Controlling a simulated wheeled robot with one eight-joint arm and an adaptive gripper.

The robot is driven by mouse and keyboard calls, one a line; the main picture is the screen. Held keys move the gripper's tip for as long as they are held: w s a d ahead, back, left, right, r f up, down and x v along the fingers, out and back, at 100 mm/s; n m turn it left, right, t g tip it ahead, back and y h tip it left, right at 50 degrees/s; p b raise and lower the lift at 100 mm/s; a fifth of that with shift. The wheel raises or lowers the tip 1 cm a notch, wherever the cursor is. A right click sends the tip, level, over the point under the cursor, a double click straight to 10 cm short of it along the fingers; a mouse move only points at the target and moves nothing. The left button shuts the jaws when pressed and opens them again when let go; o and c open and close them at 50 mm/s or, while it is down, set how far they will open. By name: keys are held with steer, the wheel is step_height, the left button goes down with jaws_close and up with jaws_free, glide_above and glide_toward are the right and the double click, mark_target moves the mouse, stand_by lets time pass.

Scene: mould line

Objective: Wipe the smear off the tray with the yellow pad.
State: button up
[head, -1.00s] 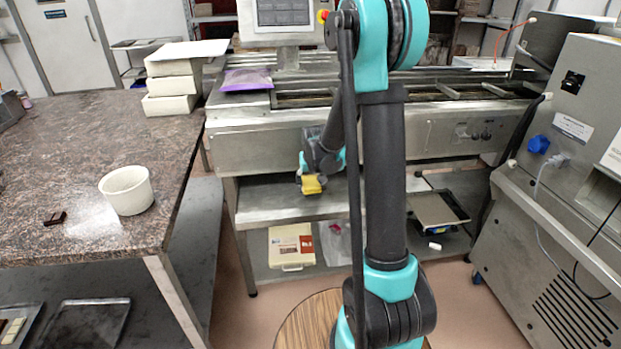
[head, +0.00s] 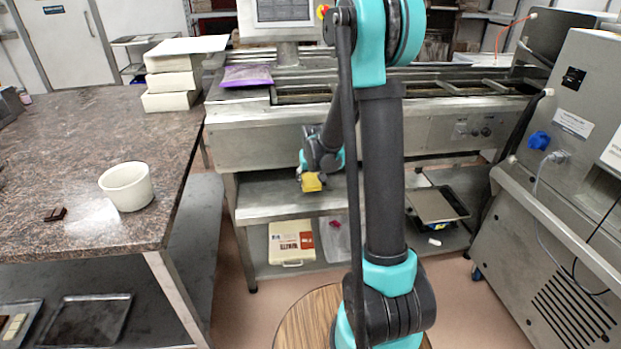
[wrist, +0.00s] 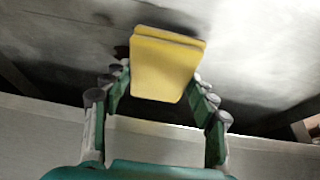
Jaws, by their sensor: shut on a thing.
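My gripper (wrist: 158,90) is shut on the yellow pad (wrist: 165,65), which sticks out beyond the fingers. In the head view the pad (head: 312,182) is in front of the steel machine, by the edge of its middle shelf. In the wrist view a grey metal surface with darker patches lies beyond the pad; I cannot tell whether they touch. A dark tray (head: 88,320) lies on the shelf under the stone table at left. I cannot make out a clear smear on either.
The stone table (head: 70,150) holds a white tub (head: 127,187), a small dark chocolate piece (head: 55,214) and stacked white boxes (head: 172,80). A cream case (head: 291,243) stands on the lower shelf. A grey machine (head: 570,160) closes off the right side.

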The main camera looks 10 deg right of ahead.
steer(key=shift+f, duration=0.6)
steer(key=shift+d, duration=0.15)
steer(key=shift+d, duration=1.65)
steer(key=shift+a, duration=0.15)
steer(key=shift+o, duration=0.3)
steer(key=shift+s+a+f, duration=0.1)
steer(key=shift+a+f, duration=0.05)
steer(key=shift+a, duration=0.75)
steer(key=shift+s+a+f, duration=0.1)
steer(key=shift+a, duration=0.75)
steer(key=shift+w+r, duration=0.1)
steer(key=shift+w, duration=0.6)
steer(key=shift+c, duration=0.2)
steer(key=shift+w+d+r, duration=0.1)
steer(key=shift+d+r, duration=0.05)
steer(key=shift+d, duration=1.8)
steer(key=shift+a, duration=0.1)
steer(key=shift+c, duration=0.2)
steer(key=shift+a+r, duration=0.15)
steer(key=shift+a, duration=1.6)
